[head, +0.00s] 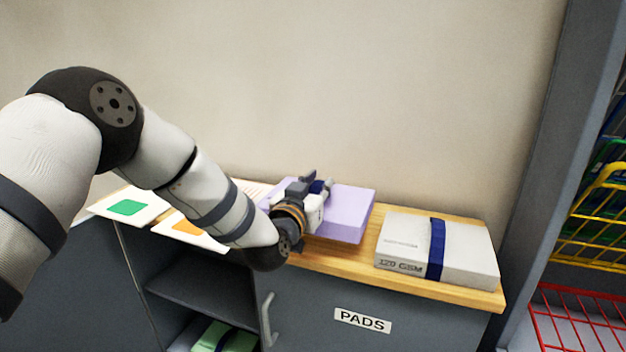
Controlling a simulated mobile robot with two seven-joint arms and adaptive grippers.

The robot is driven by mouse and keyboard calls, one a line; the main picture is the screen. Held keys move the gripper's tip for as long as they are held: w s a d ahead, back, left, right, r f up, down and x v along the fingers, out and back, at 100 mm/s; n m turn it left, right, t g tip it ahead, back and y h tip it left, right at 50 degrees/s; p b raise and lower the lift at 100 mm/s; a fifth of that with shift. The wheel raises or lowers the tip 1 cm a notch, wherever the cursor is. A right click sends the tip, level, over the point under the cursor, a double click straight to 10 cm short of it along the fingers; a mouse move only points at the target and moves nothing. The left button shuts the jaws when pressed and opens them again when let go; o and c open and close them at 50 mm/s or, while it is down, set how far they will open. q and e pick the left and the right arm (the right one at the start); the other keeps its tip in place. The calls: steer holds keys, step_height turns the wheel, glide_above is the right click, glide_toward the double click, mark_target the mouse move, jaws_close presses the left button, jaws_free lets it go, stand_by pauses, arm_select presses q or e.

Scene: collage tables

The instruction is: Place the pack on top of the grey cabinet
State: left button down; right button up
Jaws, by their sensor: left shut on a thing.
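A lilac pack (350,208) is at the wooden top (415,288) of the grey cabinet (305,310), near the wall. My left gripper (319,188) is over the pack's middle and shut on it, where a bit of dark blue band shows. My gripper and wrist hide part of the pack. I cannot tell whether the pack's underside touches the wood. My right gripper is not in view.
A white pack (465,255) marked 120 GSM, with a blue band, lies to the right on the top. Cards with green (127,207) and orange patches lie left. A green pack (222,338) sits in the open shelf. Wire baskets (590,325) stand far right.

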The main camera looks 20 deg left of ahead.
arm_select(q)
steer(key=shift+w, duration=0.25)
step_height(320, 180, down, 3)
steer(key=shift+w+f+b, duration=0.15)
steer(key=shift+b, duration=0.15)
steer(key=shift+r, duration=0.2)
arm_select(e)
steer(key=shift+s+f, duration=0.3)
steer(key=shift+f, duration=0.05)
arm_select(q)
steer(key=shift+f, duration=0.55)
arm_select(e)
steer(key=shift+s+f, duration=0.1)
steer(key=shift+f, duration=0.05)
arm_select(q)
steer(key=shift+f, duration=0.1)
steer(key=c, duration=1.4)
jaws_free()
steer(key=shift+f, duration=0.25)
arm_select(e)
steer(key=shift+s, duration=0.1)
